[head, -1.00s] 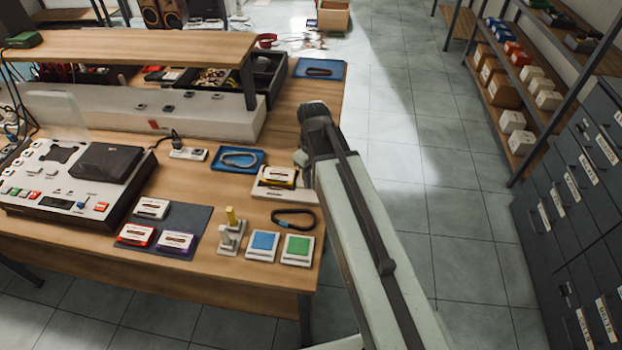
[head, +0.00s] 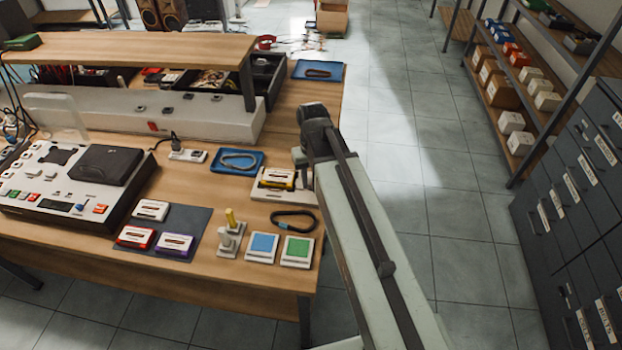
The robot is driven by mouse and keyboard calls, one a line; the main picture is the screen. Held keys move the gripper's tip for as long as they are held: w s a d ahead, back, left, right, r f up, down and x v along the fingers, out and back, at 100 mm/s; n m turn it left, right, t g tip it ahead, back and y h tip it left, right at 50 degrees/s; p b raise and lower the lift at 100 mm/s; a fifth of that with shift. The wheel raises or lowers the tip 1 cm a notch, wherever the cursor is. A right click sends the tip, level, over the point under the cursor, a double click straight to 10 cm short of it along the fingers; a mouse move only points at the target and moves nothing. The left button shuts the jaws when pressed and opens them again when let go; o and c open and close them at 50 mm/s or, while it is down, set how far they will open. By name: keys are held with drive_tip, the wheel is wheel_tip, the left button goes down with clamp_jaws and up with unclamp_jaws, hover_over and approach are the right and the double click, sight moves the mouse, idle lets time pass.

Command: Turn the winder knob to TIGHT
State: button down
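A small white unit (head: 270,192) with a cassette (head: 277,178) on it sits near the right edge of the wooden bench, and looks like the winder. Its knob and any TIGHT mark are too small or hidden to make out. My gripper (head: 299,158) points down just behind and above the right end of this unit, partly hidden by my own arm. I cannot tell whether it touches the unit, or whether its fingers are open or shut.
A dark cable loop (head: 293,220) lies in front of the unit. A blue tray (head: 216,166) is to its left. Blue (head: 262,247) and green (head: 297,251) pads and a peg stand (head: 230,240) are at the front. A tape deck (head: 110,215) stands left. Floor right of the bench is clear.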

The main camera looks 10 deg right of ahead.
sight(311, 181)
drive_tip(key=m, duration=0.5)
drive_tip(key=shift+m, duration=2.5)
drive_tip(key=c, duration=1)
unclamp_jaws()
drive_tip(key=shift+a, duration=0.1)
drive_tip(key=shift+r, duration=0.1)
wheel_tip(311, 181, up, 8)
drive_tip(key=p, duration=0.8)
drive_tip(key=shift+f, duration=0.2)
